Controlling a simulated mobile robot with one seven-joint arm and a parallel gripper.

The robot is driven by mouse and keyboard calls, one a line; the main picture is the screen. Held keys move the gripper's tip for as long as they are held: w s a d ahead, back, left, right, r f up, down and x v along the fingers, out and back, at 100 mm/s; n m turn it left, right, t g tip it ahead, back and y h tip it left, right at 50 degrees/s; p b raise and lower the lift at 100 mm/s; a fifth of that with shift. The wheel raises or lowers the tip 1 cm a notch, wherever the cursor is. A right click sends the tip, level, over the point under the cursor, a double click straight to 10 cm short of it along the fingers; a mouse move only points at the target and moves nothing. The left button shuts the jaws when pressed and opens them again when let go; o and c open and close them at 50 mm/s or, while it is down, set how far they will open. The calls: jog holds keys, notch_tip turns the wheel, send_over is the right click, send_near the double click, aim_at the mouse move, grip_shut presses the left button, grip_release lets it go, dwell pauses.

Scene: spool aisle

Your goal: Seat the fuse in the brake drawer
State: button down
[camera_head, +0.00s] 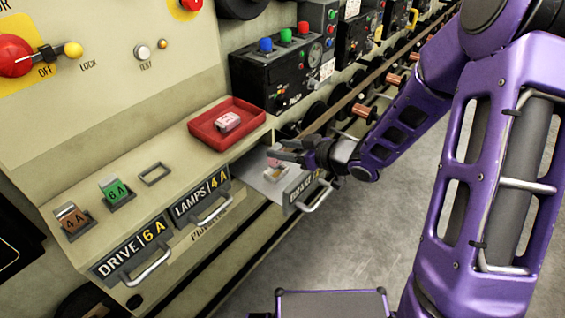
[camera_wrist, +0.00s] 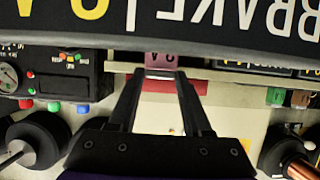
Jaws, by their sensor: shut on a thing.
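The brake drawer (camera_head: 299,190) is pulled open at the right end of the drawer row. Its lettered front also spans the top of the wrist view (camera_wrist: 220,30), upside down. My gripper (camera_head: 277,150) is over the open drawer. It is shut on a pink fuse, which shows between the fingertips in the wrist view (camera_wrist: 161,59). In the head view the fuse is partly hidden by the fingers, above a pale fitting (camera_head: 275,174) inside the drawer. I cannot tell whether the fuse touches that fitting.
A red tray (camera_head: 198,133) with another pink fuse (camera_head: 229,121) stands on the ledge behind. A brown fuse (camera_head: 73,219), a green fuse (camera_head: 115,191) and an empty frame (camera_head: 155,174) are at left. The lamps drawer (camera_head: 202,197) and drive drawer (camera_head: 135,253) look shut.

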aim_at(283, 178)
jog(key=shift+f+b, duration=0.45)
jog(key=shift+f, duration=1.25)
jog(key=shift+f, duration=0.15)
jog(key=shift+c, duration=1.7)
grip_release()
jog(key=shift+r, duration=0.2)
jog(key=p+v, duration=0.2)
jog(key=v, duration=1)
